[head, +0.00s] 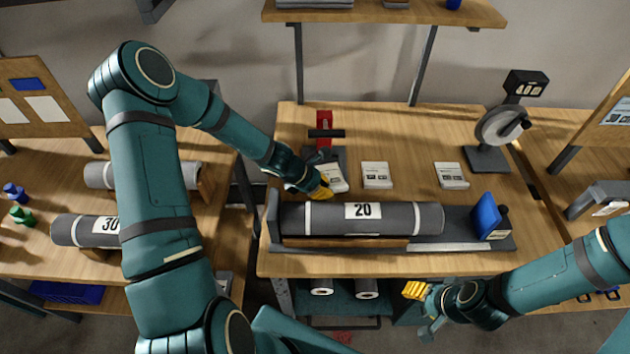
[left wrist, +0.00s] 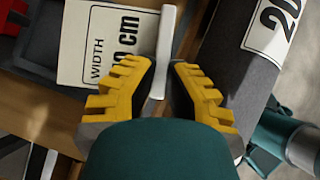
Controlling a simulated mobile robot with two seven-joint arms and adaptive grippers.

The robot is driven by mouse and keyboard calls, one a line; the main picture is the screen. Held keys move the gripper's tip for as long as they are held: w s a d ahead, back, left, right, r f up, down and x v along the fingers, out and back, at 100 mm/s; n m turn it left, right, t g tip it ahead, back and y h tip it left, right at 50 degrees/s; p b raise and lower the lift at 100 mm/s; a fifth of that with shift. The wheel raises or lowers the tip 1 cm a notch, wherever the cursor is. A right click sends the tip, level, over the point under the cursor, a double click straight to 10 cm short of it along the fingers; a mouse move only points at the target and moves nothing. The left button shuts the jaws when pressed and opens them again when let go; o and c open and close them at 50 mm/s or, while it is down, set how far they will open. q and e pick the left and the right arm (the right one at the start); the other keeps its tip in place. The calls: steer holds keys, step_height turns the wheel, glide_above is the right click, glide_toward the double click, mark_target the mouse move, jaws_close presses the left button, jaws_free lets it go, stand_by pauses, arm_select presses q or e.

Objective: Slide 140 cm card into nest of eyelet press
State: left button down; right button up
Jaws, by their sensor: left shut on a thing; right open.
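The eyelet press (head: 325,128) is red with a black lever and a dark grey base, at the back left of the bench. A white card (head: 334,178) lies at the front of its base. In the left wrist view the card (left wrist: 103,45) reads "WIDTH" and "0 cm"; its first digits are hidden. My left gripper (head: 322,190) is shut on the card's raised white edge strip, which shows between the yellow fingers (left wrist: 160,80). The card overlaps the dark base; I cannot tell how deep it is in the nest. My right gripper (head: 420,298) is open and empty, below the bench's front edge.
A grey roll (head: 410,218) labelled 20 lies just in front of the left gripper. Two more white cards (head: 377,175) (head: 451,175) stand to the right. A dial stand (head: 488,155) has a display reading 140. A blue stop (head: 487,216) is at the roll's right.

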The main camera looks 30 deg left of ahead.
arm_select(q)
steer(key=shift+a+r+m+g+h, duration=0.1)
steer(key=shift+a+m+g+h, duration=0.2)
steer(key=shift+a+m, duration=0.2)
steer(key=shift+a+r+m+g+h+p, duration=0.3)
steer(key=shift+a+m+g+p, duration=0.25)
steer(key=shift+a+m, duration=0.25)
steer(key=shift+b, duration=0.35)
steer(key=shift+w+f, duration=0.1)
steer(key=shift+f, duration=0.1)
steer(key=shift+w+a+f+b, duration=0.15)
steer(key=shift+w+f+b, duration=0.15)
steer(key=shift+f+b, duration=0.35)
steer(key=shift+w+a+f+b, duration=0.25)
steer(key=shift+f+b, duration=0.2)
steer(key=shift+f, duration=0.35)
steer(key=shift+w+a+f+b, duration=0.1)
steer(key=shift+w+f+b, duration=0.25)
steer(key=shift+f+b, duration=0.3)
steer(key=shift+f, duration=0.45)
steer(key=shift+w, duration=0.1)
